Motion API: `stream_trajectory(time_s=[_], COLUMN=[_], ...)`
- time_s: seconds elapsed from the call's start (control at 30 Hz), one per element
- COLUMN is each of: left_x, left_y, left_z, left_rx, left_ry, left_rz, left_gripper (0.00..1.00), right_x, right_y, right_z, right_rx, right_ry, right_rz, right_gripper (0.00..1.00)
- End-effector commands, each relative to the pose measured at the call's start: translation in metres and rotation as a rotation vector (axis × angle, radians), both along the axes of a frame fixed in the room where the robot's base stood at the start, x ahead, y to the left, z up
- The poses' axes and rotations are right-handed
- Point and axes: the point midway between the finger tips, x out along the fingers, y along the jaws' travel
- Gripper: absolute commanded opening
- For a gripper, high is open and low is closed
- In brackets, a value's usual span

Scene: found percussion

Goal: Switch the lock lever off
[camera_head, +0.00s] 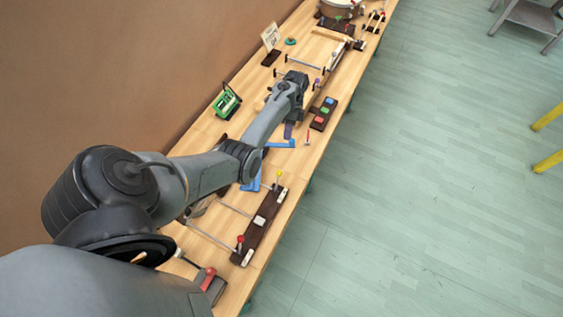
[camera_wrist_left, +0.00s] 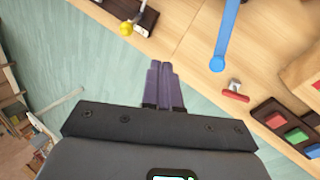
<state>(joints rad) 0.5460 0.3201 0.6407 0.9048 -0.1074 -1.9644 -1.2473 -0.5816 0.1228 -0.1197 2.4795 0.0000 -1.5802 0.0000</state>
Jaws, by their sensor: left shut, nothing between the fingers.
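My left gripper (camera_head: 288,131) points down over the wooden bench, its purple fingers shut with nothing between them. The shut fingers show in the left wrist view (camera_wrist_left: 160,68). A small red-handled lever (camera_head: 307,138) stands just right of them near the bench's front edge; in the left wrist view its red bar and silver bracket (camera_wrist_left: 235,96) lie right of the fingers, apart from them. A blue arm (camera_head: 282,144) lies by the gripper, its rounded end (camera_wrist_left: 217,65) clear of the fingers in the wrist view. No label shows which part is the lock lever.
A dark block with coloured buttons (camera_head: 323,113) sits beyond the gripper. A dark rail with red and yellow knobs (camera_head: 260,222) lies nearer. A green device (camera_head: 226,102) stands by the wall. The green floor (camera_head: 430,190) right of the bench is mostly open.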

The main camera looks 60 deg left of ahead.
Motion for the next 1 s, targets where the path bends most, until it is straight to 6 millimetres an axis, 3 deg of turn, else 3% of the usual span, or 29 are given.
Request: stream_trajectory(time_s=[0.33,0.87,1.0], left_x=[-0.004,-0.031,-0.043], left_y=[-0.004,-0.032,-0.045], left_z=[-0.010,-0.091,-0.084], left_rx=[-0.001,-0.003,-0.001], left_ry=[0.003,0.005,0.002], left_rz=[-0.001,-0.001,-0.002], left_gripper=[0.00,0.00,0.00], right_x=[0.000,0.001,0.001], right_y=[0.001,0.001,0.001], right_z=[0.002,0.004,0.020], right_rx=[0.006,0.005,0.003], right_ry=[-0.001,-0.002,-0.001], right_rz=[-0.003,-0.002,-0.001], right_gripper=[0.00,0.00,0.00])
